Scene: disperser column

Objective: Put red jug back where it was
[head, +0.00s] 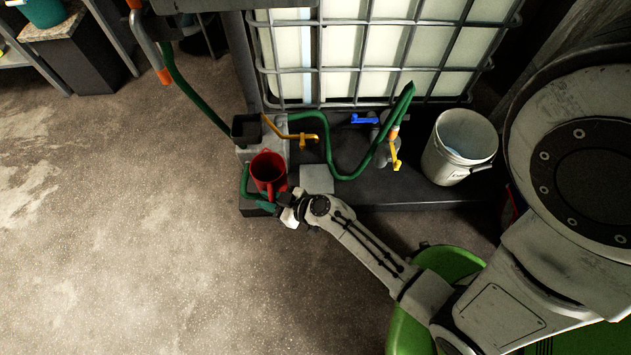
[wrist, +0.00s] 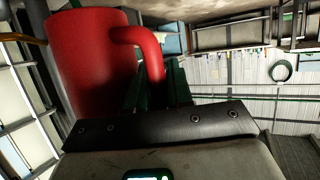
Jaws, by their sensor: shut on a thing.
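The red jug (head: 267,170) is at the front left corner of the dark platform below the caged tank, in the head view. It looks upright with its open top facing up. In the wrist view the red jug (wrist: 88,60) fills the left side, its handle curving down to the right. My gripper (head: 284,197) is shut on the jug's handle; its green fingers (wrist: 155,88) show beside the handle in the wrist view. I cannot tell whether the jug's base touches the platform.
The caged white tank (head: 385,55) stands behind the platform (head: 400,190). A white bucket (head: 460,147) is on the right, a green hose (head: 343,173) and yellow valve handle (head: 303,137) lie near the jug. The floor (head: 120,240) at left is clear.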

